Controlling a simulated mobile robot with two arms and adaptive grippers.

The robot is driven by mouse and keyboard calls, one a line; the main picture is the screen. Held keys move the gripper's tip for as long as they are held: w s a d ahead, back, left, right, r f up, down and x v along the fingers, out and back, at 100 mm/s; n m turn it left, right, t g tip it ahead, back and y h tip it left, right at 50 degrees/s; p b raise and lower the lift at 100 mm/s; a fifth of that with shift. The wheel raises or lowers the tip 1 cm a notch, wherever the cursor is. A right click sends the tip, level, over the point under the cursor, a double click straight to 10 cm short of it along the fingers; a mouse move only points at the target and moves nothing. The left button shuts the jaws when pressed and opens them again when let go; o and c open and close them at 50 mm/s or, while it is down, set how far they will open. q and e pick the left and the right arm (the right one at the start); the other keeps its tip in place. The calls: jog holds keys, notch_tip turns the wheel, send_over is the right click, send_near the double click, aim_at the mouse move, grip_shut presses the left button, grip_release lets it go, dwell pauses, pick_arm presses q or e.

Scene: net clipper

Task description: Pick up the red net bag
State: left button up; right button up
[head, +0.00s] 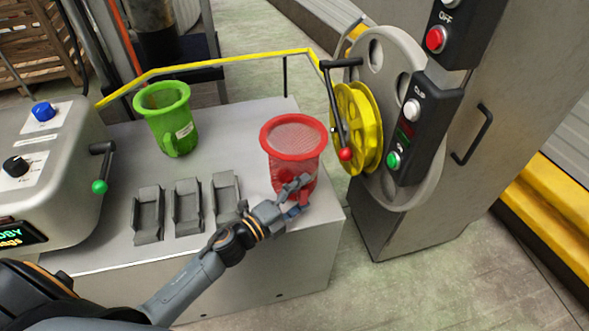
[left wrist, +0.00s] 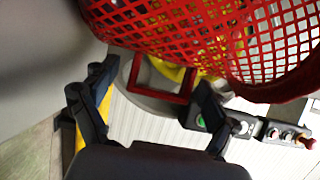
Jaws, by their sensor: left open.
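The red net bag (head: 293,136) stands upright on the right end of the grey table, with a round rim at its top. In the left wrist view its red mesh (left wrist: 190,30) fills the top. A red square loop (left wrist: 160,92) hangs below the mesh, between the fingers as seen from there. My left gripper (head: 297,194) is open at the near lower side of the bag, very close to it. Its fingers also show in the left wrist view (left wrist: 148,88); I cannot tell whether they touch the loop. My right gripper is not in view.
A green net bag (head: 163,116) stands further left on the table (head: 235,140). Several grey holders (head: 187,206) lie in front of it. A control box (head: 45,165) with a green-knobbed lever is at left. A yellow reel (head: 358,128) with a crank stands close right of the red bag.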

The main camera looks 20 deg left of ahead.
pick_arm(q)
jog(key=shift+c, duration=0.4)
jog(key=c, duration=1.1)
jog(key=shift+c, duration=0.2)
jog(key=shift+r, duration=0.1)
